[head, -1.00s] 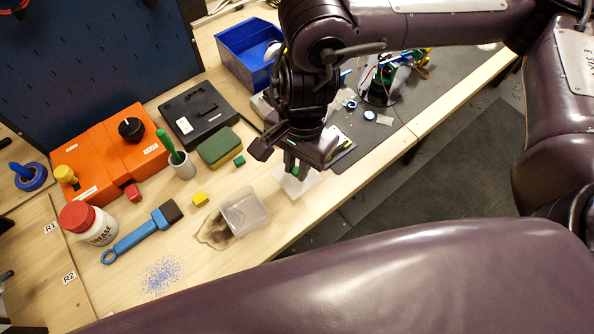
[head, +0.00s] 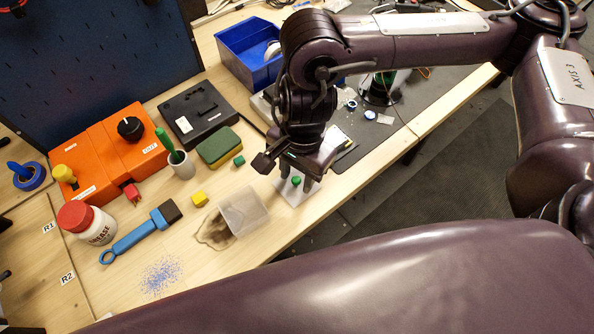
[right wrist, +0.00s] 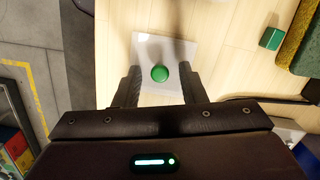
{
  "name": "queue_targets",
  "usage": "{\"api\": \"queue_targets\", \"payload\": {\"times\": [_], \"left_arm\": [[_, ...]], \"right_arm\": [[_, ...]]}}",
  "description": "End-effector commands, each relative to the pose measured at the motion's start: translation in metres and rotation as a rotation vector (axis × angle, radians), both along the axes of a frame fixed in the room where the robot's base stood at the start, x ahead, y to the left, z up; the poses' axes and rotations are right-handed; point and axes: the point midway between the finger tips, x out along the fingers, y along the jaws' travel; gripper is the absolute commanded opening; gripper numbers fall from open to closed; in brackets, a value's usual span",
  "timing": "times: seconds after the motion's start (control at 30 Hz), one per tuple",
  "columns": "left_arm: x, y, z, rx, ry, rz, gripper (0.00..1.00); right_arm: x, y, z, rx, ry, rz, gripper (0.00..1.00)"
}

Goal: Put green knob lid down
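The lid (head: 291,197) is a pale, translucent square with a round green knob (head: 297,181). It appears to lie flat on the wooden bench near the front edge, knob up. In the right wrist view the knob (right wrist: 160,73) sits between and just beyond the fingertips of my right gripper (right wrist: 158,88), with a visible gap on each side. My right gripper (head: 296,182) is open and empty, pointing down over the lid. My left gripper is out of view.
A clear container (head: 244,211) stands left of the lid beside a brown stain. A small green block (head: 239,160), yellow block (head: 199,199) and green-yellow sponge (head: 218,147) lie nearby. A blue bin (head: 246,62) stands behind. The bench's front edge is close.

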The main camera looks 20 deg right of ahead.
Motion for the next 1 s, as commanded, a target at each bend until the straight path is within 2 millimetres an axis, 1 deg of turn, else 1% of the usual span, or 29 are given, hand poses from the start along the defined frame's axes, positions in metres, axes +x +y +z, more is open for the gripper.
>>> {"api": "queue_targets", "payload": {"times": [0.17,0.23,0.33,0.47,0.7,0.8,0.9,1.0], "left_arm": [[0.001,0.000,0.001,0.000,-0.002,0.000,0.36],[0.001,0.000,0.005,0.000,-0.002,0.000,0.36],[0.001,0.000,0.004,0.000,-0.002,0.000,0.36],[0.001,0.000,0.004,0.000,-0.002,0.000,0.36],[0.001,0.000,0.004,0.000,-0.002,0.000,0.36],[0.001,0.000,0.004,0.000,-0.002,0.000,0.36],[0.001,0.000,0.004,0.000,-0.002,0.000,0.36],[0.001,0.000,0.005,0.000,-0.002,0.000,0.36]], "right_arm": [[0.000,0.000,0.001,0.000,0.000,0.000,0.37],[0.000,0.000,0.005,0.000,0.000,0.000,0.37],[0.002,-0.001,0.014,0.000,-0.004,0.001,0.37],[0.004,-0.003,0.036,-0.001,-0.008,0.000,0.37],[0.007,-0.008,0.084,-0.001,-0.008,0.000,0.37],[0.008,-0.009,0.100,0.000,-0.006,-0.001,0.37],[0.009,-0.011,0.112,0.000,-0.004,0.000,0.37],[0.009,-0.012,0.119,0.000,-0.002,0.000,0.37]]}}
